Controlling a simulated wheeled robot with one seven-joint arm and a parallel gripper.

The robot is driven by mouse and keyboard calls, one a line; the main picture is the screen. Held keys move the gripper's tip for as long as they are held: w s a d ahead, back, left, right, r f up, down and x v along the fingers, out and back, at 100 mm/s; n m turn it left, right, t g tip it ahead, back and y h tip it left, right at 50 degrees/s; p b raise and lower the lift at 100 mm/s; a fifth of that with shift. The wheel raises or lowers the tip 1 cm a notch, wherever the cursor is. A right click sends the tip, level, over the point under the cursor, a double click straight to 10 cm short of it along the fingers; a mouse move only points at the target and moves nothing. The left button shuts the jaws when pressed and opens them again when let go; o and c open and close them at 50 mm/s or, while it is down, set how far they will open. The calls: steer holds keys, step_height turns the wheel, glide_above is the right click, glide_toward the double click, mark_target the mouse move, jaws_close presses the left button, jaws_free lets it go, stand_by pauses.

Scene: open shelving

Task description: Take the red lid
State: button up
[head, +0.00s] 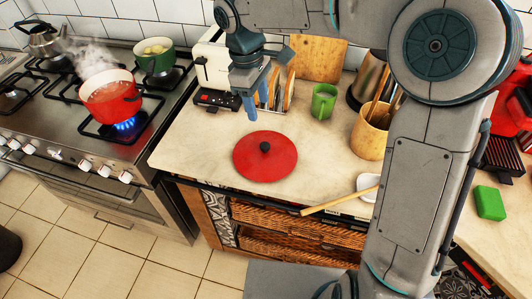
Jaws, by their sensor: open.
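The red lid (280,163) lies flat on the pale countertop (200,145), near its front edge. It is round with a black knob (265,147) on top. My gripper (252,115) hangs above and behind the lid, slightly left of the knob, with its blue fingers pointing down. It is open, holds nothing and is apart from the lid. A red pot (110,100) without a lid steams on the stove over a lit burner.
A wooden-handled utensil (340,200) juts over the counter edge. The counter left of the lid is clear.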

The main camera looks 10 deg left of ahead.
mark_target(265, 145)
steer(key=f, duration=0.4)
steer(key=d+f, duration=0.1)
steer(key=f, duration=0.8)
steer(key=shift+s+d+f, duration=0.2)
steer(key=shift+d+f, duration=0.15)
jaws_close()
